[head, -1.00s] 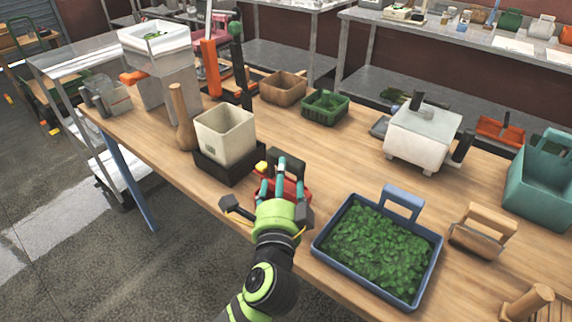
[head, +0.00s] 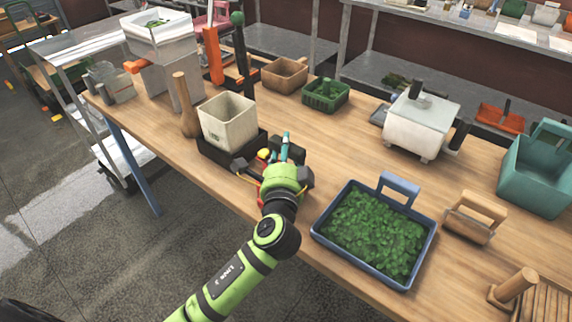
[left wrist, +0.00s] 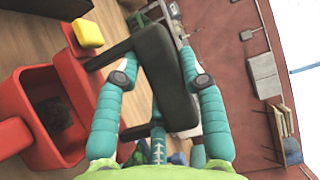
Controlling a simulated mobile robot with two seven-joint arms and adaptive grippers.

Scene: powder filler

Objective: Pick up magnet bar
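A dark magnet bar (left wrist: 165,75) shows in the left wrist view between the teal fingers of my left gripper (left wrist: 160,65). The fingers lie on either side of it; I see no clear grip on it. In the head view the dark bar (head: 292,150) is just beyond my left gripper (head: 283,160), partly hidden by it, near the table's front edge. My right gripper is in neither view.
A red container (left wrist: 50,115) and a yellow block (left wrist: 87,33) are beside the gripper. A beige bin (head: 228,125) stands on a black base to the left. A blue tray of green leaves (head: 320,238) is to the right. The table behind the gripper is mostly clear.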

